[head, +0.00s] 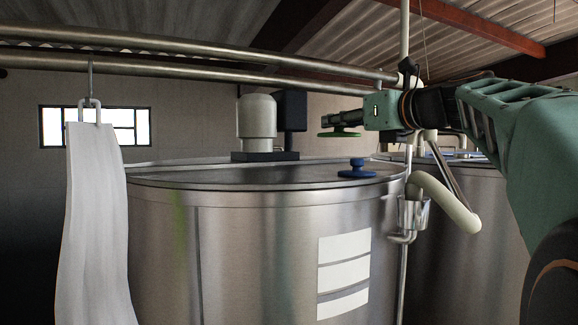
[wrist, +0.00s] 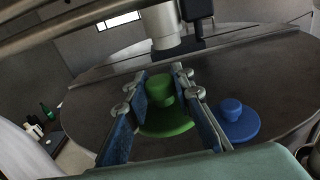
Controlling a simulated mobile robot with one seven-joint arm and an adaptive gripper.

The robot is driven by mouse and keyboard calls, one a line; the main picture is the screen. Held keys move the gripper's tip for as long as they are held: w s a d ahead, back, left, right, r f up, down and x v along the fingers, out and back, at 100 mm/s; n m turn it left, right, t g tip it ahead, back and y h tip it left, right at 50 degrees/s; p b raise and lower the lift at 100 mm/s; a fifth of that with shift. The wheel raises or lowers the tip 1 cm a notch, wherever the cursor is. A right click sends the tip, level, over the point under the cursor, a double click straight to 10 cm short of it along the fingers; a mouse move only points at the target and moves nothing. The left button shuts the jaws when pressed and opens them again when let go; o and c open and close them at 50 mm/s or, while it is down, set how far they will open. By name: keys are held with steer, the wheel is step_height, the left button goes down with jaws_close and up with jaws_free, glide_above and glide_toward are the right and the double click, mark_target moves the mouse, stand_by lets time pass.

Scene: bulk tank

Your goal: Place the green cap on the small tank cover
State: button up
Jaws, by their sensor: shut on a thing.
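The green cap (head: 340,134) hangs level under my gripper (head: 328,121), held above the steel tank's flat top (head: 240,176). In the wrist view the green cap (wrist: 166,123) has its knob between the two blue-padded fingers of my gripper (wrist: 160,76), which is shut on it. A gap shows between the cap and the tank top in the head view. A blue cap (head: 357,170) rests on the tank top near its right edge; in the wrist view the blue cap (wrist: 236,122) lies just right of the green one. I cannot tell which part is the small tank cover.
A motor housing (head: 257,122) stands at the back of the tank top. Pipes (head: 200,62) run overhead. A white cloth (head: 92,220) hangs at the left. A second tank (head: 465,210) and a curved pipe (head: 445,204) stand at the right. The tank top's left part is clear.

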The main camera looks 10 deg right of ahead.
glide_above(318, 178)
steer(key=f, duration=0.5)
steer(key=shift+s+d+f+b, duration=0.1)
steer(key=shift+s+f+b, duration=0.05)
steer(key=shift+s+b, duration=0.25)
steer(key=f, duration=0.3)
steer(key=shift+w+a+f, duration=0.25)
steer(key=shift+f, duration=0.1)
steer(key=o, duration=1)
steer(key=shift+o, duration=0.2)
